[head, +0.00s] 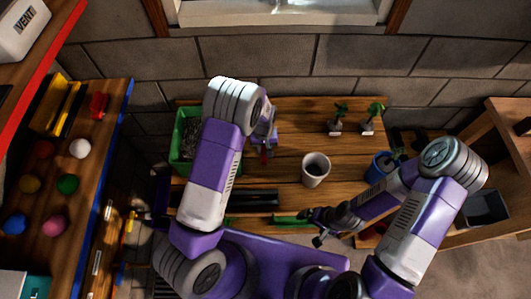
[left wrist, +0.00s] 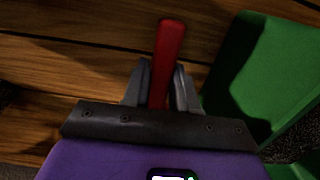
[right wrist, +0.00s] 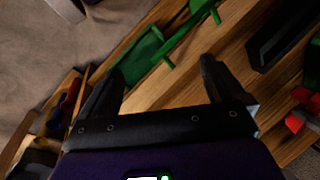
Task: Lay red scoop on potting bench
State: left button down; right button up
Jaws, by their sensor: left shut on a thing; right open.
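The red scoop shows in the left wrist view (left wrist: 168,48) as a red handle standing up between the fingers; a small red part also shows in the head view (head: 264,154). My left gripper (left wrist: 158,88) is shut on it, over the wooden potting bench (head: 286,133) beside the green bin (head: 181,135). The scoop's other end is hidden. I cannot tell whether it touches the bench. My right gripper (right wrist: 160,88) is open and empty near the bench's front edge, above a green tool (right wrist: 140,58).
A pale cup (head: 316,169) stands mid-bench, with small potted plants (head: 369,119) behind it. A black tray (head: 250,198) lies at the front left, and a blue pot (head: 379,168) stands at the right. Bare planks lie between the cup and my left gripper.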

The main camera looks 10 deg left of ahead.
aim_at(264, 148)
pick_arm(q)
notch_tip(264, 148, down, 4)
jog(key=shift+r, duration=0.2)
jog(key=c, duration=0.9)
grip_release()
jog(key=shift+r, duration=0.1)
notch_tip(264, 148, up, 12)
jog(key=shift+w+f, duration=0.1)
jog(key=shift+w, duration=0.05)
